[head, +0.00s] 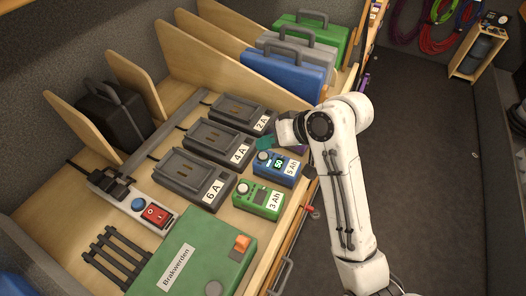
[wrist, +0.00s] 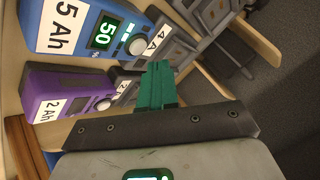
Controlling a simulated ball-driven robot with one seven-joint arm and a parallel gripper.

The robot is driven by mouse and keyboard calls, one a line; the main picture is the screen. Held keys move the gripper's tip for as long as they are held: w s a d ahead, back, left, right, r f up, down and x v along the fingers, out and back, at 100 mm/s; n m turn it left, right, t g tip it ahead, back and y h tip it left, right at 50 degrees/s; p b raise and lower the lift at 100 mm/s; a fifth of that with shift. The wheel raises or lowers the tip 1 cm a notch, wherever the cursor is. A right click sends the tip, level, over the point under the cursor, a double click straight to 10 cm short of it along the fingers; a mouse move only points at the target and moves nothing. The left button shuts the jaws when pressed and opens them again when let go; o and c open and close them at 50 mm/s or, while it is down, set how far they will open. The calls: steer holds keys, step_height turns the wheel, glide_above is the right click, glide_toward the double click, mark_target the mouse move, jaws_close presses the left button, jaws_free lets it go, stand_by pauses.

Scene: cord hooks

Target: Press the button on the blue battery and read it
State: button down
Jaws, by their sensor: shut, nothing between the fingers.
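The blue battery (head: 276,173) lies on the wooden bench, labelled 5 Ah. Its small display is lit and shows 50, with a pale round button beside it. In the wrist view the blue battery (wrist: 75,22) is at the upper left, and its display (wrist: 104,33) clearly reads 50. The round button (wrist: 138,45) is right of the display. My gripper (wrist: 160,66) has its green fingers shut and empty; their tips appear just off the button. In the head view my gripper (head: 264,143) is at the button end of the blue battery.
A purple 2 Ah battery (wrist: 60,88) lies beside the blue one, partly behind my arm in the head view. A green 3 Ah battery (head: 250,195) lies on the other side. Chargers labelled 2 A, 4 A and 6 A (head: 190,172) stand behind.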

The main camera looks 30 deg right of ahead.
mark_target(267, 155)
steer(key=shift+r+p, duration=2.15)
steer(key=shift+r, duration=0.1)
